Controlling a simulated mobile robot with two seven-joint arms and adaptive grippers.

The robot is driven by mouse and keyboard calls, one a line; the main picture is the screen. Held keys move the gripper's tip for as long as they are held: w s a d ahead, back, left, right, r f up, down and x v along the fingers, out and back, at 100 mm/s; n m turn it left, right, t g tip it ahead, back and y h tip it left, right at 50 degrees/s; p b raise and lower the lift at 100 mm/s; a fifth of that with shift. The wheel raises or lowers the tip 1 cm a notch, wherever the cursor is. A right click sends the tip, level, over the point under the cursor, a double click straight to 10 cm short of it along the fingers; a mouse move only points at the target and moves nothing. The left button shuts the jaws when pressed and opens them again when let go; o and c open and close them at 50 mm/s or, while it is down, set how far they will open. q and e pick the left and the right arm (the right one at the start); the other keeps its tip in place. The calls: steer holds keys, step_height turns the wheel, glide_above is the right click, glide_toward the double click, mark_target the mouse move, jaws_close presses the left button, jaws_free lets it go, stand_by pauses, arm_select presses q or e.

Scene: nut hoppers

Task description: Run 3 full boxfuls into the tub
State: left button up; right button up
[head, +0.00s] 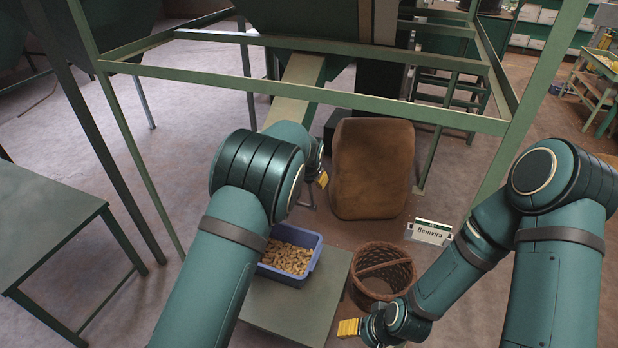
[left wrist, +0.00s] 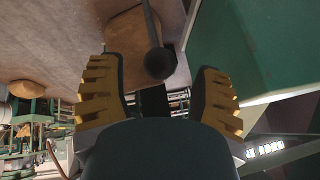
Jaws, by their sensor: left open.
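A blue tub (head: 313,262) holding a layer of tan nuts (head: 287,257) stands on a low green platform (head: 290,310), beneath the hopper's sloping chute (head: 297,90). My left gripper (head: 322,179) is beyond the tub near the chute's lower end. In the left wrist view its yellow-padded fingers (left wrist: 158,100) are open. A dark rod with a round knob (left wrist: 158,63) shows between and ahead of them, with gaps on both sides. My left arm hides part of the tub and chute. My right gripper (head: 348,327) is low, by the platform's right edge; its opening is unclear.
A brown sack (head: 372,168) stands behind the platform. A wicker basket (head: 381,262) and a sign reading "Bemvira" (head: 429,232) are to the right. Green frame bars (head: 300,92) cross above. A green table (head: 45,225) stands left, with open floor between.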

arm_select(q)
steer(key=v, duration=0.9)
steer(key=shift+r, duration=0.15)
steer(key=s+a+f+n+g+h+b, duration=0.15)
steer(key=s+a+f, duration=0.25)
steer(key=s+f, duration=0.5)
steer(key=s+a+f+n+g+b, duration=0.2)
steer(key=s+a+f, duration=0.3)
steer(key=f, duration=0.9)
steer(key=s+d+f+n+h+b, duration=0.1)
steer(key=s+f+n, duration=0.1)
steer(key=s, duration=0.8)
steer(key=s+d+f+n+h+b, duration=0.1)
steer(key=s+f, duration=0.4)
steer(key=s, duration=0.5)
steer(key=shift+s+n+g, duration=0.25)
steer(key=shift+n+g, duration=0.2)
